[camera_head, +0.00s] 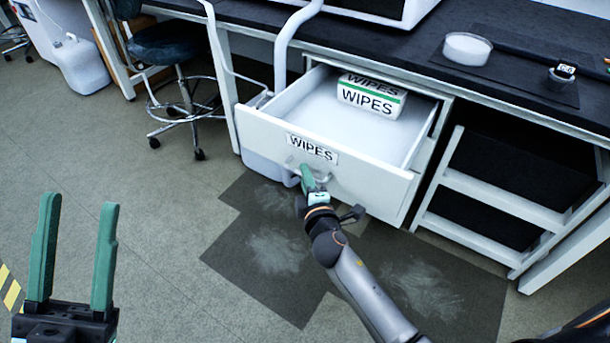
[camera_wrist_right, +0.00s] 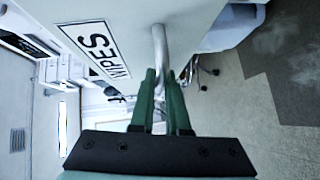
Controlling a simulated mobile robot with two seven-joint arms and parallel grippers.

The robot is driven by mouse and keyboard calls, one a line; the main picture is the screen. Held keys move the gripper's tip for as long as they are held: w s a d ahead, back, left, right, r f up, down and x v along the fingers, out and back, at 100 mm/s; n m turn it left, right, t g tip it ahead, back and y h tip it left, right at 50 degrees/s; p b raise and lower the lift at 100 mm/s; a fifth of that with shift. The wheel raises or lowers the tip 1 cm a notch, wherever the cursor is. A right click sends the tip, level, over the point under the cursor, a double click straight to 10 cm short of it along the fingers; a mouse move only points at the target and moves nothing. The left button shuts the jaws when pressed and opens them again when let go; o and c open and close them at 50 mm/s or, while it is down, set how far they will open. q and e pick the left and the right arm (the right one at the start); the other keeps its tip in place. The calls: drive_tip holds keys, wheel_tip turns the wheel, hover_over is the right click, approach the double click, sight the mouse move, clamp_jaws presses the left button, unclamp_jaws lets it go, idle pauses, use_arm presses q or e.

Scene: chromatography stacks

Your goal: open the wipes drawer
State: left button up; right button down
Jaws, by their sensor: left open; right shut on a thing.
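The white wipes drawer (camera_head: 262,130) is pulled out from under the bench, and its inside is visible. A box of wipes (camera_head: 370,97) with a green stripe sits at the back of it. The front carries a "WIPES" label (camera_head: 312,149), which also shows in the right wrist view (camera_wrist_right: 92,50). My right gripper (camera_head: 310,178) is at the drawer front, shut on the metal drawer handle (camera_wrist_right: 160,48); its green fingers close around the bar. My left gripper (camera_head: 75,225) is open and empty, above the floor at the lower left.
The dark bench top (camera_head: 440,58) holds a round clear dish (camera_head: 467,48) on a mat. An open shelf unit (camera_head: 500,190) stands right of the drawer. A wheeled stool (camera_head: 168,50) and a white jug (camera_head: 78,66) are at the back left.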

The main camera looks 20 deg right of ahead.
drive_tip(key=c, duration=0.9)
unclamp_jaws()
